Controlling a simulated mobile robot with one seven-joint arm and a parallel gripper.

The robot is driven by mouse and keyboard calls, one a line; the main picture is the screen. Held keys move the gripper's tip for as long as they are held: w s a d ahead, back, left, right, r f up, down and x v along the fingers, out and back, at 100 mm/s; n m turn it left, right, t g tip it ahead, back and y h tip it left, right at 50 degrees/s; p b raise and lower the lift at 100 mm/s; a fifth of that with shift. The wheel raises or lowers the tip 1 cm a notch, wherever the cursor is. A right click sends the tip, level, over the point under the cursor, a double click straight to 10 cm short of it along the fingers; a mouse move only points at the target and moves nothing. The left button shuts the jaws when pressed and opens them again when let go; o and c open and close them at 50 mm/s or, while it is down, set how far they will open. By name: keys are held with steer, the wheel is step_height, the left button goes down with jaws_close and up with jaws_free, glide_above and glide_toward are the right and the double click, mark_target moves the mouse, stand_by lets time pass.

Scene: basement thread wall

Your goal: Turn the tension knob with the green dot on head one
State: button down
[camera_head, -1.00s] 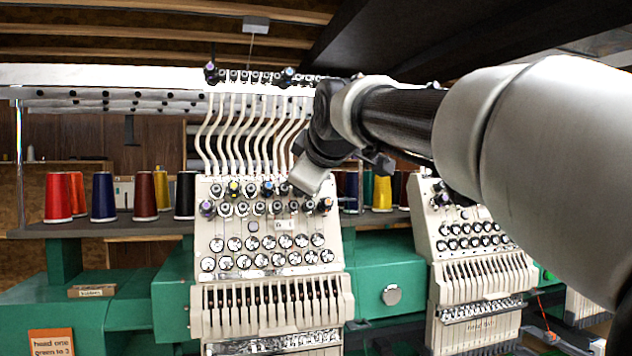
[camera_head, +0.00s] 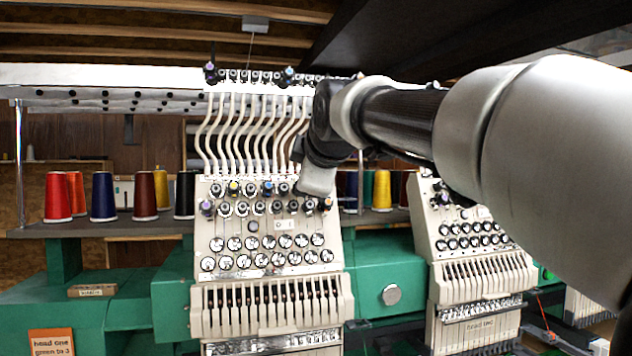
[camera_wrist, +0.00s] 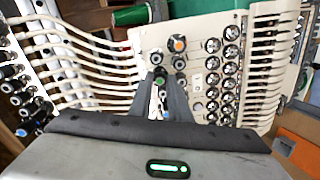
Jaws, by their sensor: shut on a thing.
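The near embroidery head (camera_head: 265,225) is a cream panel with rows of tension knobs and dials. My gripper (camera_head: 312,194) reaches its upper right knobs. In the wrist view my gripper (camera_wrist: 160,86) has its two dark fingers on either side of the knob with the green dot (camera_wrist: 159,81) and is shut on it. The green dot shows between the fingertips. In the head view my gripper hides this knob. A knob with an orange dot (camera_wrist: 178,45) sits close by, outside the fingers.
Neighbouring knobs stand close around the fingers. Pale thread tubes (camera_head: 245,135) run above the panel. An orange note (camera_head: 51,342) reads "head one green to 3". A second head (camera_head: 470,245) stands to the right. Thread cones (camera_head: 103,197) stand on the shelf.

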steer(key=c, duration=1.6)
jaws_free()
steer(key=shift+c, duration=0.2)
steer(key=v, duration=1.7)
steer(key=shift+s+r, duration=0.15)
steer(key=shift+s, duration=0.05)
steer(key=s+d+f+m+g+h, duration=0.1)
steer(key=s+d+f+m+g, duration=0.35)
steer(key=f, duration=0.95)
steer(key=s+d+f+m+g+h, duration=0.1)
steer(key=s+d+f+m, duration=0.45)
steer(key=f, duration=0.85)
steer(key=s+d+f+m+g+h, duration=0.25)
steer(key=s+f+m, duration=0.45)
steer(key=f, duration=0.7)
step_height(320, 180, up, 14)
steer(key=w+p, duration=0.1)
steer(key=p, duration=1.1)
steer(key=shift+y+p, duration=0.3)
steer(key=shift+y, duration=0.15)
